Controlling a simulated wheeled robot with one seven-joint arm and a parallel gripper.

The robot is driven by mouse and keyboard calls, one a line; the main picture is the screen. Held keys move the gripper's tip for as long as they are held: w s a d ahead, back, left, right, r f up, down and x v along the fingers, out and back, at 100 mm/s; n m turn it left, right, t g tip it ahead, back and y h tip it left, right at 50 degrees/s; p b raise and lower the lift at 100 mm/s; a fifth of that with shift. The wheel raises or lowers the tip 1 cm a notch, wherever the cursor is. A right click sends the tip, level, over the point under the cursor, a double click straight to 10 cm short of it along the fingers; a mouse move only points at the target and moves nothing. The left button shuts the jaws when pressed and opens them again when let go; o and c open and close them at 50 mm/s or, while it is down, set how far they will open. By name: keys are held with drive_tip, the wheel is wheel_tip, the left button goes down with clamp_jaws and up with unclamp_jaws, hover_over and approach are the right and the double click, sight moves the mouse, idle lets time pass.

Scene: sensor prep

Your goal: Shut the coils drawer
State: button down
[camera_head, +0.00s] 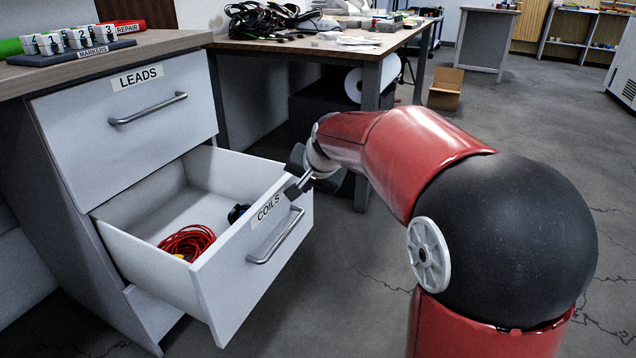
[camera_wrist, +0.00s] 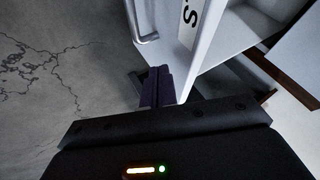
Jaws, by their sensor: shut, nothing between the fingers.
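The coils drawer (camera_head: 283,232) is pulled well out below the shut leads drawer (camera_head: 150,105). It has a white front, a "COILS" label and a grey bar handle (camera_head: 276,237). A red coil (camera_head: 187,241) and a small dark item (camera_head: 238,213) lie inside it. My gripper (camera_head: 299,188) is shut and empty at the upper right corner of the drawer front, by the label. In the wrist view my shut fingers (camera_wrist: 158,86) point at the edge of the drawer front (camera_wrist: 200,50). I cannot tell whether they touch it.
The cabinet top (camera_head: 110,62) holds a markers tray (camera_head: 70,52) with numbered blocks. A workbench (camera_head: 330,48) with cables stands behind, and its leg (camera_head: 370,100) is near my arm. A cardboard box (camera_head: 445,88) is on the floor farther back. The floor right of the drawer is open.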

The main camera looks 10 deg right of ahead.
drive_tip(key=shift+w+a, duration=0.65)
drive_tip(key=shift+a, duration=0.2)
